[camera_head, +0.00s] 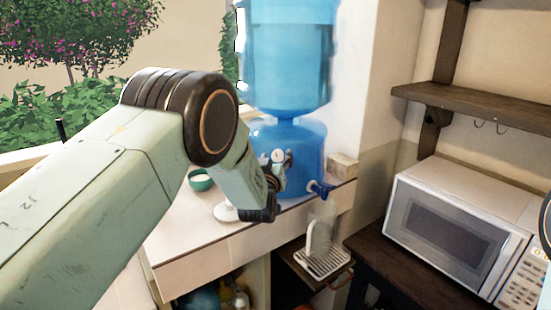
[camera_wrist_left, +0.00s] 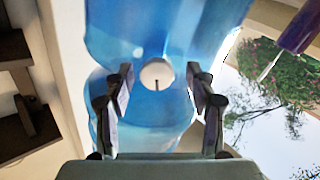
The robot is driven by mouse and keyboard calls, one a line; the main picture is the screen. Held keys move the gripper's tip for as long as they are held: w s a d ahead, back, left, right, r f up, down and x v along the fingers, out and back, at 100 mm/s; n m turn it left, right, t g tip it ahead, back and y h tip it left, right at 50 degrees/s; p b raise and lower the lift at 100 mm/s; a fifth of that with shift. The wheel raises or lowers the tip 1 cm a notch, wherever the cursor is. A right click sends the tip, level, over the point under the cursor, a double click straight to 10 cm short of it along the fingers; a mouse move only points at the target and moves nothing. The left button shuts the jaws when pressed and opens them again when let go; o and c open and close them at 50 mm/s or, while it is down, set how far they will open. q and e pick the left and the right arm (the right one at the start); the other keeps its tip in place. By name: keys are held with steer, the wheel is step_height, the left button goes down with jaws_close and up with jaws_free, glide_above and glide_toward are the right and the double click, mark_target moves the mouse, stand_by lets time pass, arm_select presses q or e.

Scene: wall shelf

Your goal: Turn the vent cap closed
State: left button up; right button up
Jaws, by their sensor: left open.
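The vent cap is a small white round knob (camera_wrist_left: 157,74) on the front of the blue water dispenser (camera_wrist_left: 165,30). In the wrist view, a short dark mark runs from its middle toward the picture's bottom. In the head view, the cap (camera_head: 278,155) is small and partly hidden by my left gripper (camera_head: 275,174). My left gripper (camera_wrist_left: 160,84) is open, with one finger on each side of the cap in the wrist view. Gaps show between the fingers and the cap, and I see no contact. My right gripper is not in view.
A blue tap (camera_head: 321,188) sticks out low on the dispenser. A green bowl (camera_head: 201,180) stands on the white counter (camera_head: 190,245), left of the gripper. A microwave (camera_head: 450,230) and wooden shelf (camera_head: 480,107) are at the right. A drip tray (camera_head: 322,262) sits below the tap.

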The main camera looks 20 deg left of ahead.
arm_select(q)
steer(key=shift+w+d, duration=0.1)
steer(key=shift+d, duration=0.05)
steer(key=shift+d+r, duration=0.1)
steer(key=shift+d, duration=0.05)
steer(key=shift+c, duration=0.3)
steer(key=shift+s+a, duration=0.2)
steer(key=shift+a, duration=0.05)
steer(key=c, duration=0.4)
steer(key=shift+d, duration=0.15)
steer(key=c, duration=0.5)
steer(key=shift+c, duration=0.9)
